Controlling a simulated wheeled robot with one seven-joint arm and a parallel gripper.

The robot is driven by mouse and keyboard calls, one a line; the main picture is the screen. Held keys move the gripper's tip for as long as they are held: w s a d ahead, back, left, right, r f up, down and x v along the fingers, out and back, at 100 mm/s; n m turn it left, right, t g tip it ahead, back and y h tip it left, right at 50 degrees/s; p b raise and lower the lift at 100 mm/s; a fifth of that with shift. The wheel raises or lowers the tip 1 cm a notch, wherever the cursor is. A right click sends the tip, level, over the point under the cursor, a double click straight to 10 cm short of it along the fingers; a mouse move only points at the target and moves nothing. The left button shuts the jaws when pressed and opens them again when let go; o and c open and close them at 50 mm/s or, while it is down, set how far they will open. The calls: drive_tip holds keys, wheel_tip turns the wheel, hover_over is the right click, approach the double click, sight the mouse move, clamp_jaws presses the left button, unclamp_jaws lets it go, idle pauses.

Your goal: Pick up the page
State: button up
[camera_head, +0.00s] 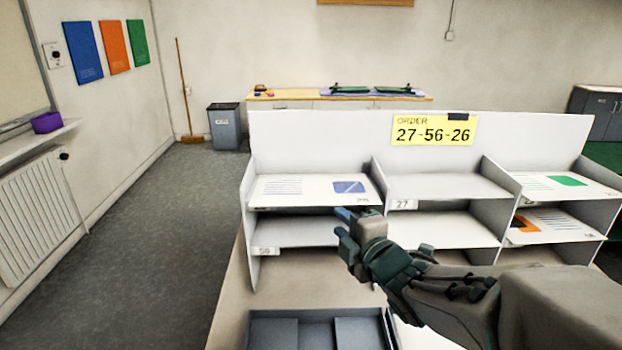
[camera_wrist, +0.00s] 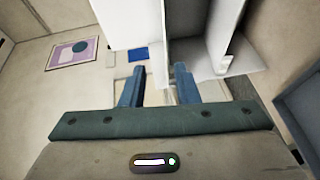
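Three white pages lie in the rack in the head view. One with a blue block (camera_head: 290,188) is in the upper left compartment, one with a green block (camera_head: 540,185) is upper right, and one with an orange block (camera_head: 555,228) is lower right. My gripper (camera_head: 345,228) is in front of the rack's left column, near the blue page's front right corner. In the wrist view my gripper's (camera_wrist: 159,70) two blue fingers stand apart, with nothing visibly held between them. A blue patch (camera_wrist: 138,54) shows just beyond the left finger; I cannot tell whether it is the page's block.
The white rack (camera_head: 320,133) carries a yellow sign (camera_head: 434,129) reading "ORDER 27-56-26". Its upper middle compartment (camera_head: 440,187), labelled 27, is empty, as are the lower left and lower middle ones. A dark tray (camera_head: 317,318) is below. Grey floor is clear at left.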

sight(318, 205)
drive_tip(key=shift+f+p+x, duration=0.15)
drive_tip(key=shift+p+x, duration=0.9)
drive_tip(key=shift+x, duration=1)
drive_tip(key=shift+f+p+x, duration=0.15)
drive_tip(key=shift+p+x, duration=0.9)
drive_tip(key=shift+x, duration=0.95)
drive_tip(key=shift+f+p+x, duration=0.15)
drive_tip(key=shift+p+x, duration=0.9)
drive_tip(key=shift+x, duration=1)
drive_tip(key=shift+s+a, duration=0.1)
clamp_jaws()
